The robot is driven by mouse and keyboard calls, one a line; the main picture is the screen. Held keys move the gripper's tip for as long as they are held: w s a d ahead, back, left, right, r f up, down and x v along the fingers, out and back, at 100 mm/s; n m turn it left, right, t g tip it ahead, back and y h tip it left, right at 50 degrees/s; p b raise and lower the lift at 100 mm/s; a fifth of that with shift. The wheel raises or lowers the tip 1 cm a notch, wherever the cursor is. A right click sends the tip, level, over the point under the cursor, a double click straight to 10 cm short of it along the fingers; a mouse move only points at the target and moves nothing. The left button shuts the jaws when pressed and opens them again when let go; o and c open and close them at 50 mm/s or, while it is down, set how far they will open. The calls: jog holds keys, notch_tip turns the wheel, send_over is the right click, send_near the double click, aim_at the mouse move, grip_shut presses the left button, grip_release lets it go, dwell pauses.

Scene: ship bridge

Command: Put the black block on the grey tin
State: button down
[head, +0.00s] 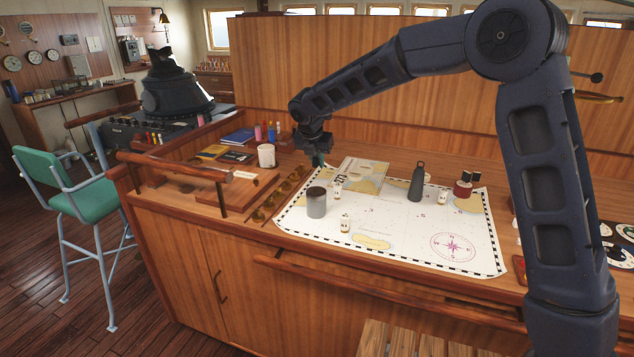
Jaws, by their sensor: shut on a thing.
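The grey tin (316,207) stands upright on the sea chart, with a dark brownish top. My gripper (317,155) points down above the chart's back left part, behind and above the tin and apart from it. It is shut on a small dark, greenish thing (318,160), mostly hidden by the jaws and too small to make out. I cannot tell whether this is the black block, and I see no other black block.
The chart's front middle is mostly clear.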

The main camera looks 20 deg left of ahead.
aim_at(318, 188)
jog(key=shift+f, duration=3.95)
jog(key=shift+f, duration=0.1)
jog(key=c, duration=1.4)
grip_release()
jog(key=v, duration=1.2)
